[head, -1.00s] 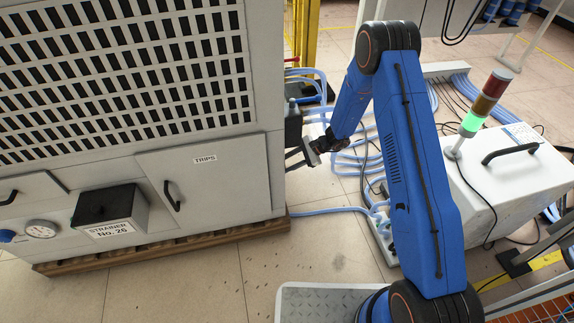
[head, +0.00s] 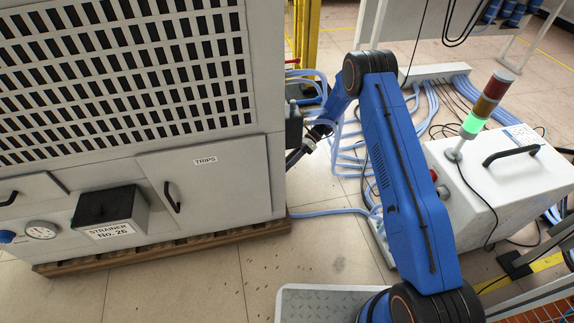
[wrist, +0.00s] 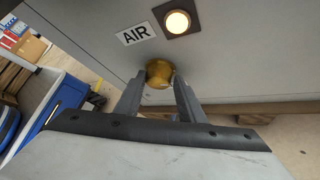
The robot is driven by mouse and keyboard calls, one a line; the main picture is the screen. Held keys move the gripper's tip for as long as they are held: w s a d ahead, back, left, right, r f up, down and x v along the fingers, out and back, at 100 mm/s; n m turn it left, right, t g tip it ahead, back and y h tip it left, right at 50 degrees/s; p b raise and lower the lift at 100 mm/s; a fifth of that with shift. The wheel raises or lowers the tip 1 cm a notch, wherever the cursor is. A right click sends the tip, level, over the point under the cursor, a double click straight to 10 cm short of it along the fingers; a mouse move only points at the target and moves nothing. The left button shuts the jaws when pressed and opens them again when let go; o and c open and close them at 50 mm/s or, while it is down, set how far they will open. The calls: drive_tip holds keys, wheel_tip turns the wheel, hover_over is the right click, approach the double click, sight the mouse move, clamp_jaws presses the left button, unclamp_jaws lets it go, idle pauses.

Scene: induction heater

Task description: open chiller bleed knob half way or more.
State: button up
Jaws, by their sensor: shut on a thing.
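The bleed knob (wrist: 159,75) is a small round brass-coloured knob on the chiller's grey side panel, just below an AIR label (wrist: 135,34) in the wrist view. My gripper (wrist: 160,84) is shut on this knob, one finger on each side of it. In the head view my gripper (head: 294,157) is at the right side of the chiller (head: 215,179), low down and partly hidden. The knob is not visible there. How far the knob is turned cannot be told.
A lit round lamp (wrist: 177,22) sits beside the label. Blue hoses (head: 345,211) run over the floor right of the chiller. A white cabinet (head: 484,190) with a signal tower (head: 485,105), its green section lit, stands at the right.

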drive_tip(key=shift+a+m+g, duration=0.1)
drive_tip(key=shift+m+g, duration=0.8)
drive_tip(key=shift+g, duration=0.2)
drive_tip(key=o, duration=0.9)
drive_tip(key=shift+a+r, duration=0.1)
drive_tip(key=shift+o, duration=0.2)
drive_tip(key=v, duration=1.7)
drive_tip(key=shift+w, duration=0.25)
